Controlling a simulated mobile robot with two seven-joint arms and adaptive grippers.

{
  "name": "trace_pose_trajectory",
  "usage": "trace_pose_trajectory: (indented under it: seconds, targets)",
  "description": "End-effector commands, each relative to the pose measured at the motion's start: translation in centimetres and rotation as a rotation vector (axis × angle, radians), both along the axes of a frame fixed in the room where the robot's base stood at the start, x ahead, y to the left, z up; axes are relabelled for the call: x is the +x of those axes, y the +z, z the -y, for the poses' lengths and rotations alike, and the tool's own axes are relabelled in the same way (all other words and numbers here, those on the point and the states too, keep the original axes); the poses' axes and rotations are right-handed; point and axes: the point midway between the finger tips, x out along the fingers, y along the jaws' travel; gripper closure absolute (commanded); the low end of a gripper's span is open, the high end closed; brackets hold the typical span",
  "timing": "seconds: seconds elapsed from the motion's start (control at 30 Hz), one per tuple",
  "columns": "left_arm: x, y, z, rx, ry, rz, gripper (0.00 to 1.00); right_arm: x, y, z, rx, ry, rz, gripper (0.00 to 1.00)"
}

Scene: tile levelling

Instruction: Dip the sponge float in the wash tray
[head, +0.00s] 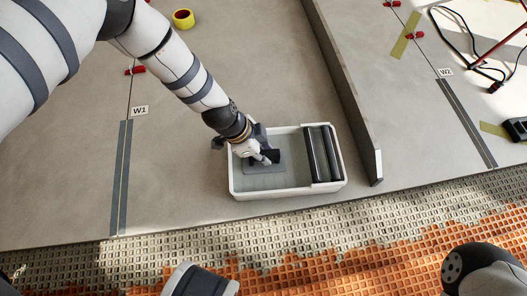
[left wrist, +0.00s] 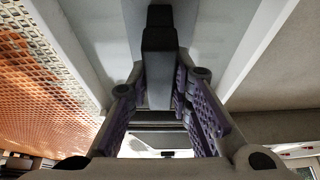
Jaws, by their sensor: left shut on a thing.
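The white wash tray (head: 288,191) stands on the grey floor near the orange mat in the head view. Two dark rollers (head: 322,154) lie across its right end. My left gripper (head: 265,157) is inside the tray's left part, shut on the dark handle of the sponge float (head: 280,168). The float's grey plate lies flat, low in the tray; I cannot tell how deep it sits in any water. In the left wrist view the dark handle (left wrist: 159,45) is between the purple-padded fingers (left wrist: 160,95). My right gripper is not in view.
A low upright wall (head: 357,128) runs just right of the tray. A yellow tape roll (head: 183,19) lies at the top. Marked joint strips W1 (head: 121,180) and W2 (head: 466,122) lie either side. An orange waffle mat (head: 330,265) borders the front. Floor left of the tray is clear.

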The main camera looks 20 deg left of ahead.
Motion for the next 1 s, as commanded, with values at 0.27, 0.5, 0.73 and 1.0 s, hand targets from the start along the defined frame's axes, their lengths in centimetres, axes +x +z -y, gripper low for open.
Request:
trace_pose_trajectory:
  seconds: [0.27, 0.5, 0.73, 1.0]
  targets:
    - [0.0, 0.0, 0.0, 0.0, 0.0, 0.0, 1.0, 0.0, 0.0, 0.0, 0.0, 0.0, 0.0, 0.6]
    - [0.0, 1.0, 0.0, -0.001, -0.001, 0.001, 1.0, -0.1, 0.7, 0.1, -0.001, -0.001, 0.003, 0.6]
    - [0.1, 4.4, 0.0, 0.0, -0.001, 0.004, 1.0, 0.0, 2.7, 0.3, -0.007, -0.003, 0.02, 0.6]
    - [0.1, 7.9, 0.0, 0.0, -0.002, 0.004, 1.0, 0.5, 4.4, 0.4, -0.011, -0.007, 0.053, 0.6]
